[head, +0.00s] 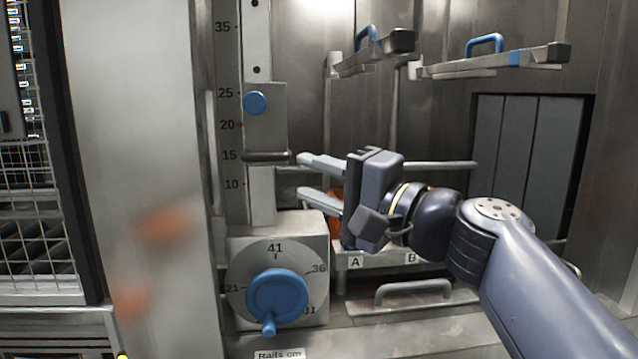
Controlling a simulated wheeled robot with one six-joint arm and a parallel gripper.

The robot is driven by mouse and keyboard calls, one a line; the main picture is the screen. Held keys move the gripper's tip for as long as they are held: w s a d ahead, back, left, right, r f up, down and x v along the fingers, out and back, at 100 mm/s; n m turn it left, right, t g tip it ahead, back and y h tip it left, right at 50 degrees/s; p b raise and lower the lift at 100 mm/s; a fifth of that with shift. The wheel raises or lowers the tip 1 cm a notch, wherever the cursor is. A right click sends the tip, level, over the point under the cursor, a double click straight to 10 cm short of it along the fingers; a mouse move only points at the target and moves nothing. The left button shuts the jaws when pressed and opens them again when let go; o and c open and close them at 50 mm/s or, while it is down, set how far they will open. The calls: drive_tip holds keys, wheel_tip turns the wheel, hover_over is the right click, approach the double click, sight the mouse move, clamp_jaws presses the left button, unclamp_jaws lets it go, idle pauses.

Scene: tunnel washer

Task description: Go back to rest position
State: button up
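My gripper (302,176) is in the middle of the head view, with its two fingers pointing left, one above the other. The fingers stand apart with a gap between them, and nothing shows in the gap. The upper fingertip appears close to the slider handle (266,156) on the vertical scale; I cannot tell whether they touch. My arm reaches in from the lower right.
A vertical scale (228,125) with a blue knob (255,103) stands left of my gripper. Below is a dial box with a blue crank (277,295). Rails with blue handles (484,44) hang above. A grey handle (413,291) lies below; a mesh rack (35,180) stands left.

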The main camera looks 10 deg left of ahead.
sight(264, 160)
drive_tip(key=p+x, duration=0.1)
drive_tip(key=x, duration=1)
drive_tip(key=shift+r+p, duration=0.1)
drive_tip(key=shift+p, duration=0.2)
drive_tip(key=shift+d+r, duration=0.1)
drive_tip(key=shift+r, duration=0.05)
